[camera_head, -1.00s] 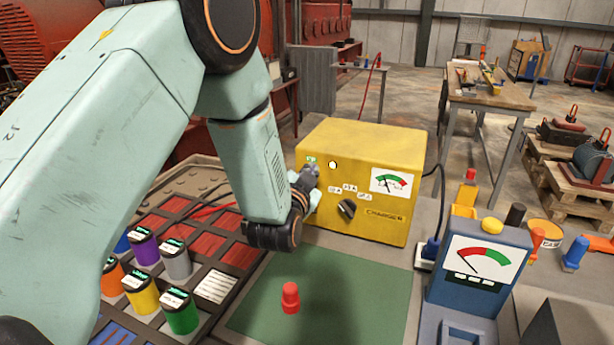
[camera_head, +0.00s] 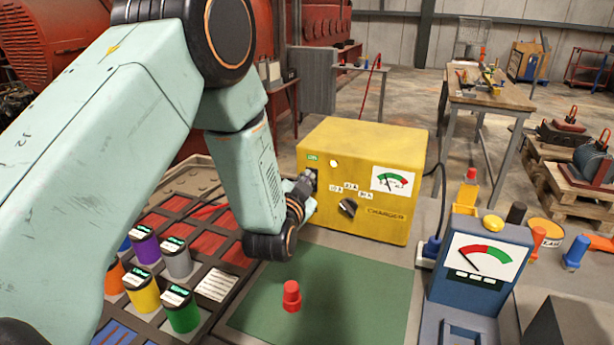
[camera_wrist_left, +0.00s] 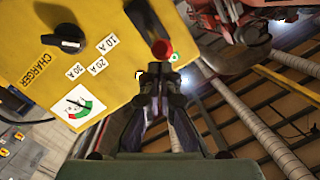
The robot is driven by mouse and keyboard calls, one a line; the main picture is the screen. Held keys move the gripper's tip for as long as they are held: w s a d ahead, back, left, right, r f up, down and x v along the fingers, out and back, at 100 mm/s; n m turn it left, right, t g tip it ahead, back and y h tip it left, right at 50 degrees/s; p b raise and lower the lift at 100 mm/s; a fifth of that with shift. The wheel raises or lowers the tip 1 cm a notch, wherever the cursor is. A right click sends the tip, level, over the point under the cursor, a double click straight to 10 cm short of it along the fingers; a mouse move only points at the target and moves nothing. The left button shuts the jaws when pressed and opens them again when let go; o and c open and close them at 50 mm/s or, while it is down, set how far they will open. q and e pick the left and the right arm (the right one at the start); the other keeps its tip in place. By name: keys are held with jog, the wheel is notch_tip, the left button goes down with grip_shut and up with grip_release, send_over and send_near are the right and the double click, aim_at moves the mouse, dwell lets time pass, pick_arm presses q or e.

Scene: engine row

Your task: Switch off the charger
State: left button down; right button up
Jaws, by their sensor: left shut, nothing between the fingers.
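The yellow charger (camera_head: 370,155) stands on the bench with its front facing me. Its front has a black rotary knob (camera_head: 347,208), a meter (camera_head: 392,180) and a small pale lamp (camera_head: 334,163). A green label (camera_head: 313,157) is at the upper left of the front. My left gripper (camera_head: 308,180) is shut and empty, close to the front just below that label. In the left wrist view, a red round-ended switch part (camera_wrist_left: 162,49) in a dark recess lies just beyond the fingertips (camera_wrist_left: 158,68). I cannot tell whether they touch it. My right gripper is out of view.
A blue meter (camera_head: 480,262) stands right of the charger. A green mat (camera_head: 345,300) with a red cap (camera_head: 291,296) lies in front. Several coloured cylinders (camera_head: 181,310) stand in a tray at the left. A black cable (camera_head: 441,185) runs from the charger's right side.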

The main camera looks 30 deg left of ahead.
pick_arm(q)
notch_tip(320, 180, down, 10)
jog(key=b, duration=0.4)
jog(key=shift+r, duration=0.2)
jog(key=shift+w, duration=0.1)
dwell(1.5)
jog(key=v, duration=1.2)
dwell(0.3)
